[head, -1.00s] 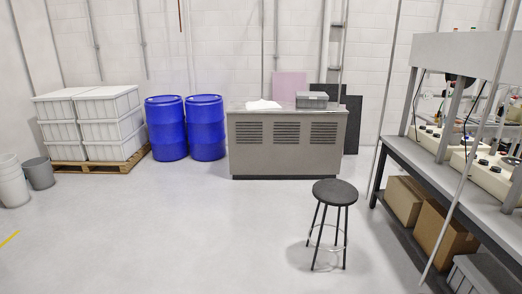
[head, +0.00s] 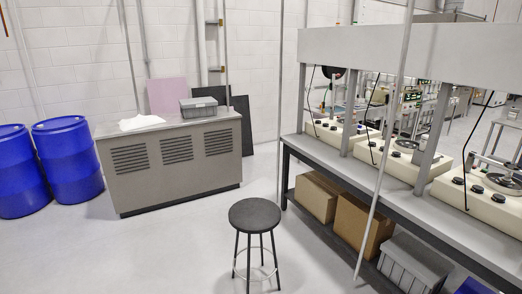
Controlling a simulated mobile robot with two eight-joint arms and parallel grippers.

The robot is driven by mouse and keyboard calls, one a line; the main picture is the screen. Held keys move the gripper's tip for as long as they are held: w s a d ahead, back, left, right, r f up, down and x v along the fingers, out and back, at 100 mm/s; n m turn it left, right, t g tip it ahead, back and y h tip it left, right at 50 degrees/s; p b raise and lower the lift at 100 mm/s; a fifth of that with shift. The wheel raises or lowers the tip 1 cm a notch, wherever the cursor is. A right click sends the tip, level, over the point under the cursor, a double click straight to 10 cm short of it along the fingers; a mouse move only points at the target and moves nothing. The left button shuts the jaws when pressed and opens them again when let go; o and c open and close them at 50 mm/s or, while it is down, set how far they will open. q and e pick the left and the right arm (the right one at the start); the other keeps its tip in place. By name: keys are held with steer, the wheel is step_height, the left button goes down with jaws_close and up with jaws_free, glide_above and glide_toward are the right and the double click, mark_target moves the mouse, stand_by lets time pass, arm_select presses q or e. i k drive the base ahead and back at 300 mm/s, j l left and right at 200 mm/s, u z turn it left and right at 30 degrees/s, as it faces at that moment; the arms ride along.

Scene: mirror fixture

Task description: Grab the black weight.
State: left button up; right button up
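I cannot pick out the black weight for sure. A dark rounded object (head: 333,73) shows just under the bench's upper panel, partly hidden by it; I cannot tell what it is. White machines (head: 398,150) with black knobs and round grey discs stand in a row on the long workbench (head: 452,205) at the right. Neither of my grippers is in view.
A black round stool (head: 255,214) stands in front of the workbench. A grey cabinet (head: 175,165) with a grey box (head: 198,107) on top stands at the back. Blue barrels (head: 67,158) are at left. Cardboard boxes (head: 362,222) sit under the bench. Open floor lies at the front left.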

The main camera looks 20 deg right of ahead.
mark_target(498, 198)
steer(key=i+l+z, duration=0.1)
steer(key=i+z, duration=0.6)
steer(key=z, duration=0.15)
steer(key=i+j+z, duration=0.1)
steer(key=i+z, duration=0.35)
steer(key=i+l+z, duration=0.25)
steer(key=i+z, duration=0.7)
steer(key=i, duration=0.2)
steer(key=i+l+u, duration=0.25)
steer(key=i, duration=0.35)
steer(key=i+l+u, duration=0.3)
steer(key=i, duration=0.25)
steer(key=l, duration=0.1)
